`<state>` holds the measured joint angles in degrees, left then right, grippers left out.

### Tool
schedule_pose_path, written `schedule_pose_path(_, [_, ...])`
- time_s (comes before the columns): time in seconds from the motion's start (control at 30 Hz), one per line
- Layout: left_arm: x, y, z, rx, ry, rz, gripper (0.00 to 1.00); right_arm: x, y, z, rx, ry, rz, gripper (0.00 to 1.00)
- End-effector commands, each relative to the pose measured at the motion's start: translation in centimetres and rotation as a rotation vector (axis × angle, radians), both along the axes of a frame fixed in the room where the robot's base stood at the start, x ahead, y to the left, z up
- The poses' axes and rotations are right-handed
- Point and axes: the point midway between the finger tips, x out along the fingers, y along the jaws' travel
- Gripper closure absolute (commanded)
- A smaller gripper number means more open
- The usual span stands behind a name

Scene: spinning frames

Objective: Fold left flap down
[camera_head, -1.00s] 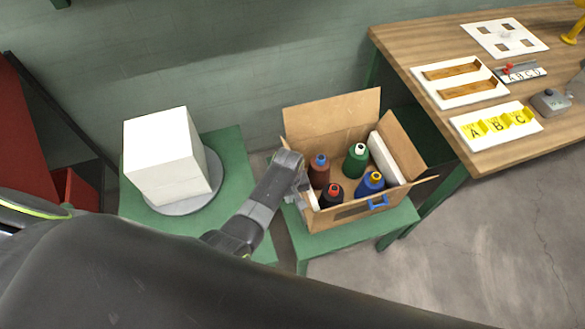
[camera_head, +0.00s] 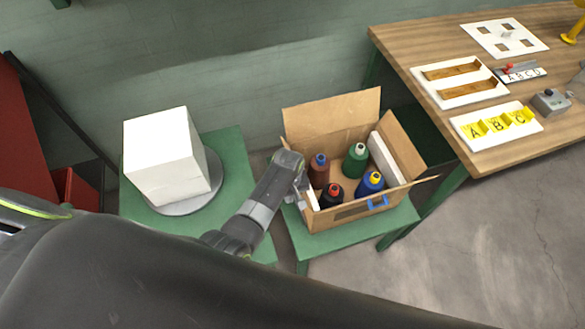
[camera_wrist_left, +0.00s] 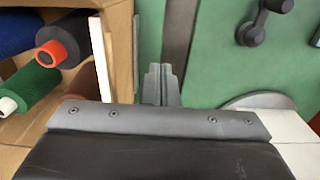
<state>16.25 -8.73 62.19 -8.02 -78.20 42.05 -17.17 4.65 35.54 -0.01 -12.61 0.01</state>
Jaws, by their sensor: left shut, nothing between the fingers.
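An open cardboard box (camera_head: 350,212) stands on a green table, with several thread cones inside. Its back flap (camera_head: 335,118) stands up and its right flap (camera_head: 405,139) leans outward. The left flap is mostly hidden behind my left arm; only a sliver of cardboard shows at the left rim. My left gripper (camera_head: 301,188) is at the box's left side, shut and empty. In the left wrist view the shut fingers (camera_wrist_left: 161,85) point down just outside the box's left wall (camera_wrist_left: 120,50). Contact with the flap cannot be told. My right gripper is out of view.
A white block (camera_head: 165,160) sits on a grey round plate (camera_head: 212,185) on a green table to the left. A wooden workbench (camera_head: 410,45) with white trays stands at the right. White panels line the box's left and right inner sides. Open floor lies at the lower right.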

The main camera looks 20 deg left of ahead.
Motion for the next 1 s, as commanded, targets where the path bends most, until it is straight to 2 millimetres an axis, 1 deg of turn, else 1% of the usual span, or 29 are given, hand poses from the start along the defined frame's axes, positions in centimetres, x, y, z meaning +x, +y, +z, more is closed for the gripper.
schedule_pose_path(0.17, [0.2,-0.3,0.2,-0.001,-0.001,-0.001,1.00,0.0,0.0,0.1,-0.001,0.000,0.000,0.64])
schedule_pose_path(0.8, [3.1,-4.6,2.8,0.000,0.000,-0.001,1.00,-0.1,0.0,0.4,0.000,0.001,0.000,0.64])
schedule_pose_path(1.0, [3.5,-5.1,3.1,0.001,-0.001,-0.001,1.00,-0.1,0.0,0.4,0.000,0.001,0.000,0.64])
